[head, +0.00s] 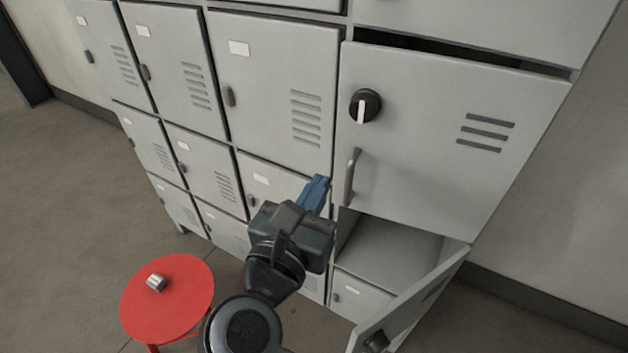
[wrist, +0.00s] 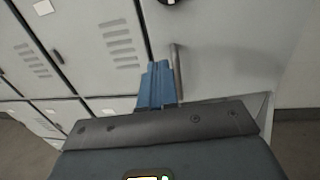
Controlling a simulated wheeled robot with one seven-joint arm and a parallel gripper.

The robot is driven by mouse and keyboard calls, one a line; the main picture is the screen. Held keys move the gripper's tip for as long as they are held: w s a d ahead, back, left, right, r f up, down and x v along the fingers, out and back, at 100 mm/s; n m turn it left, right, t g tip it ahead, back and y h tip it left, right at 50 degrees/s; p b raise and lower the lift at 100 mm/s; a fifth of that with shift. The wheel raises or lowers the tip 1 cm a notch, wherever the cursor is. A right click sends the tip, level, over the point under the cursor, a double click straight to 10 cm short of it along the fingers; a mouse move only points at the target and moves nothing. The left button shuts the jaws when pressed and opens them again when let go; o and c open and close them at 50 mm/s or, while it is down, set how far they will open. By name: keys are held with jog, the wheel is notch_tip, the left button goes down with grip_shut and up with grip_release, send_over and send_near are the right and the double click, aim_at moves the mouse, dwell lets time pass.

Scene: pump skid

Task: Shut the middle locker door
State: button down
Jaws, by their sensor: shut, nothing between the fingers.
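The middle locker door (head: 430,140) is the large grey door in the right column, with a black knob (head: 365,106), vent slots and a vertical bar handle (head: 351,177). A dark gap shows along its top edge, so it looks slightly ajar. My gripper (head: 318,188) is shut and empty, its blue fingers just left of the handle, near the door's left edge. In the wrist view, the closed fingers (wrist: 160,72) point up beside the handle (wrist: 178,72); I cannot tell whether they touch it or the door.
Below, another door (head: 415,305) stands wide open toward me, showing an empty compartment (head: 390,250). Several closed lockers (head: 275,85) fill the left. A red round stool (head: 170,305) with a small metallic object (head: 156,283) stands at lower left. Floor at far left is clear.

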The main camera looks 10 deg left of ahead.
aim_at(347, 137)
jog(key=p+x, duration=0.2)
jog(key=x, duration=0.9)
